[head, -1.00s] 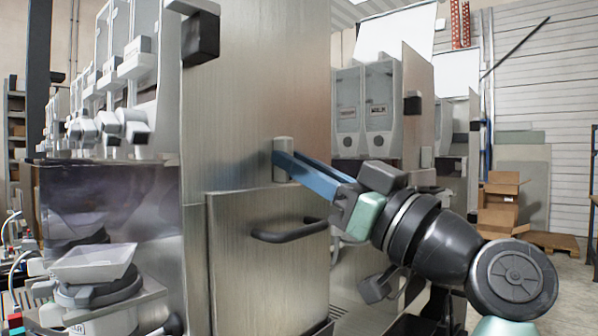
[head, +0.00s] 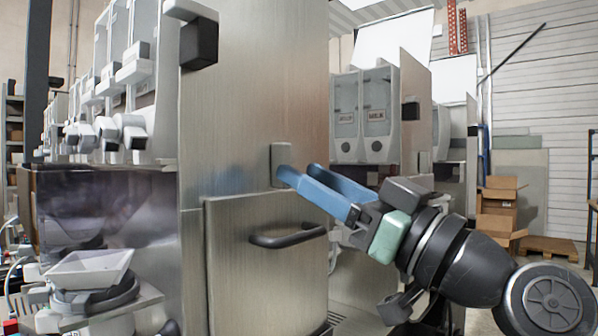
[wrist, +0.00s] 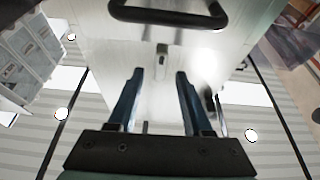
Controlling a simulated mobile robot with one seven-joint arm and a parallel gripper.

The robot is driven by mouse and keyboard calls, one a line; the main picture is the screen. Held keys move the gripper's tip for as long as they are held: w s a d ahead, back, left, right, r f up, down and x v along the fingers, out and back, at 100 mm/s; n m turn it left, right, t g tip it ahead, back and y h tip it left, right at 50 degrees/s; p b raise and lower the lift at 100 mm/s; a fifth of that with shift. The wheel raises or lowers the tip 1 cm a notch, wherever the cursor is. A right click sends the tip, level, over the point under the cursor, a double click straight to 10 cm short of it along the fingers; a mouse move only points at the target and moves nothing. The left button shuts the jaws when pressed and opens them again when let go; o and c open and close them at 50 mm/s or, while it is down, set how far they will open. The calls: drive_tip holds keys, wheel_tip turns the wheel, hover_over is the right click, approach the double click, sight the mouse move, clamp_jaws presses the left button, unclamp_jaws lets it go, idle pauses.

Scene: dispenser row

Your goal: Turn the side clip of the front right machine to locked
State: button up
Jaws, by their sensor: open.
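The front right machine's brushed-metal side panel (head: 250,90) fills the middle of the head view. Its side clip (head: 281,158) is a small grey block standing upright, long side vertical, above the dark handle. The clip also shows in the wrist view (wrist: 161,62), long side along the picture's vertical. My gripper (head: 298,172) has two blue fingers spread apart, with nothing between them. Its near fingertip overlaps the clip's lower part in the head view; I cannot tell if they touch. In the wrist view my gripper (wrist: 159,75) lines up with the clip between its fingertips.
A dark bar handle (head: 288,236) sticks out from the lower door, below the clip. A dark block (head: 199,43) juts from the panel's upper left. A white tray (head: 88,269) stands at the front left. More dispensers (head: 365,115) and cardboard boxes (head: 500,205) stand behind.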

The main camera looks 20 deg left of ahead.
drive_tip(key=v, duration=1)
drive_tip(key=shift+d, duration=0.25)
drive_tip(key=w+a+f+m+t+h, duration=0.15)
drive_tip(key=w+m+t+h, duration=0.25)
drive_tip(key=m+t+h, duration=0.5)
drive_tip(key=s+d+r+m+t+h, duration=0.3)
drive_tip(key=s+t+h, duration=0.2)
drive_tip(key=s+h, duration=0.15)
drive_tip(key=s+d+r+m+t+h, duration=0.2)
drive_tip(key=s+r+t+h, duration=0.25)
drive_tip(key=s+t, duration=0.2)
wheel_tip(320, 180, up, 23)
drive_tip(key=h+p, duration=0.1)
drive_tip(key=p, duration=2.2)
drive_tip(key=shift+s+g, duration=0.2)
drive_tip(key=shift+g, duration=0.25)
